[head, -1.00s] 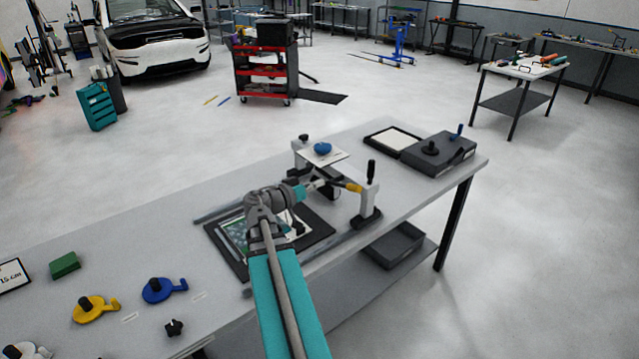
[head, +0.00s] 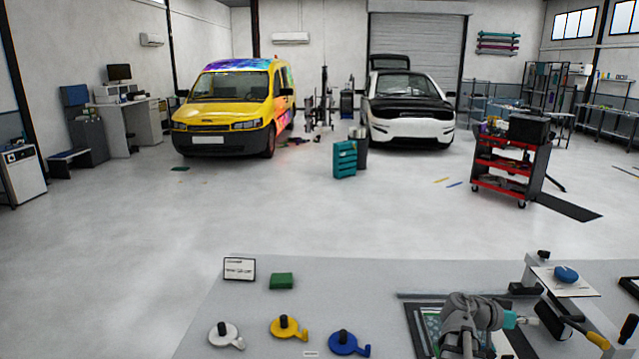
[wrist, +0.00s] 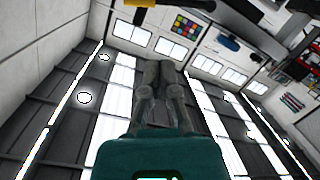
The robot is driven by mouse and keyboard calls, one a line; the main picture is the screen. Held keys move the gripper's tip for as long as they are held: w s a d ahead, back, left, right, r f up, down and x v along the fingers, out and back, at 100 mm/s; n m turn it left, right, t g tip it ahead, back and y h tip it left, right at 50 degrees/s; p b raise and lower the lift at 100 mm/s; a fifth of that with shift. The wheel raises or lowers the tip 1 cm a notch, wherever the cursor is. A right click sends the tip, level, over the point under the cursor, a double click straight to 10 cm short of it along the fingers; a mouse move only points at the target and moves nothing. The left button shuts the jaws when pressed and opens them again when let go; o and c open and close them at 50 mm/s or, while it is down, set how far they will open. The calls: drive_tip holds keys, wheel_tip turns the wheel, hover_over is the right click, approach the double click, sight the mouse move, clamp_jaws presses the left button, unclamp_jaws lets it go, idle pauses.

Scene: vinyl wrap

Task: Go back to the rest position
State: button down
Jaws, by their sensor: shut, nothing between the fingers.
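My arm enters at the lower right of the head view, its grey wrist above a dark mat (head: 418,345) on the workbench. My gripper (head: 527,321) points right, beside the frame with the yellow-handled tool (head: 572,329). In the wrist view my gripper (wrist: 160,68) is shut with nothing between its grey fingers, beyond a teal housing. That view looks up at the ceiling lights. Most of my arm is outside the head view.
The workbench (head: 240,320) holds white (head: 226,336), yellow (head: 289,328) and blue (head: 347,342) hooked pieces, a green block (head: 281,281) and a small sign (head: 240,269). A blue-topped piece (head: 566,275) sits on the frame's plate. Open floor lies behind, with a red cart (head: 505,165).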

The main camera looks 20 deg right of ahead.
drive_tip(key=w+a+f+n+t+y, duration=0.2)
drive_tip(key=w+a+f, duration=0.2)
drive_tip(key=a, duration=0.3)
drive_tip(key=w+a+f+n+t+y, duration=0.1)
drive_tip(key=w+a+f+n+y, duration=0.25)
drive_tip(key=a, duration=0.35)
drive_tip(key=w+a+f+n+t+y, duration=0.2)
drive_tip(key=w+a+f, duration=0.15)
drive_tip(key=a, duration=0.35)
drive_tip(key=a+f+n+y, duration=0.1)
drive_tip(key=a+n+y, duration=0.1)
drive_tip(key=a, duration=0.7)
drive_tip(key=w+a+f+n+y, duration=0.1)
drive_tip(key=a+n+y, duration=0.2)
drive_tip(key=a, duration=0.6)
drive_tip(key=w+a+f+n+y, duration=0.1)
drive_tip(key=a+f+n+y, duration=0.1)
drive_tip(key=a, duration=0.8)
drive_tip(key=shift+w+f+n+y, duration=0.1)
drive_tip(key=shift+n+y, duration=0.15)
drive_tip(key=shift+n, duration=0.6)
